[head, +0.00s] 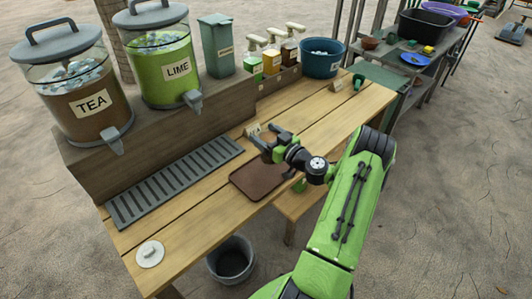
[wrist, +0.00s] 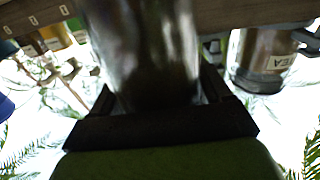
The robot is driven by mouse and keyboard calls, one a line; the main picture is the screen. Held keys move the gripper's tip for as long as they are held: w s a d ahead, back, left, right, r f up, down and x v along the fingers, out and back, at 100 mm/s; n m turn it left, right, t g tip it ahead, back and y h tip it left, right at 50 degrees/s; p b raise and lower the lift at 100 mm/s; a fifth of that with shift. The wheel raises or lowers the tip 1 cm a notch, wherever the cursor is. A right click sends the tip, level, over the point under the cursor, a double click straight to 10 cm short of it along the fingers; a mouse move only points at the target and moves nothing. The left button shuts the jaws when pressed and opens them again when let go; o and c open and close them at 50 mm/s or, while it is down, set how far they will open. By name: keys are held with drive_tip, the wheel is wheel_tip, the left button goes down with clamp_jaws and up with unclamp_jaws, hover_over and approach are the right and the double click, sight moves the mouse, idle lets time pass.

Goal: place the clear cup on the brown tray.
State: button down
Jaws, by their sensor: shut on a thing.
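The clear cup (wrist: 145,50) fills the upper middle of the wrist view, close to the camera, see-through and dark in its lower part. My gripper (wrist: 157,92) is shut on it, with one dark finger on each side. In the head view my gripper (head: 268,140) is over the wooden table, just beyond the brown tray (head: 258,183); the cup is hard to make out there. The tray is a flat dark-brown rectangle lying on the table, its right part near or behind my wrist. No cup shows standing on it. The gap between cup and table cannot be judged.
A grey slatted drip grate (head: 175,180) lies left of the tray. TEA (head: 85,100) and LIME (head: 165,65) dispensers stand on a raised shelf behind. A small card (head: 252,129) stands just beyond my gripper. A white disc (head: 150,254) lies at the near left; the table around it is clear.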

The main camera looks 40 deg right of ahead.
drive_tip(key=shift+f+b, duration=0.4)
drive_tip(key=shift+f, duration=1.75)
drive_tip(key=shift+f, duration=0.15)
unclamp_jaws()
drive_tip(key=shift+r, duration=0.2)
drive_tip(key=s, duration=1.2)
drive_tip(key=shift+p, duration=0.4)
drive_tip(key=shift+d+f, duration=0.1)
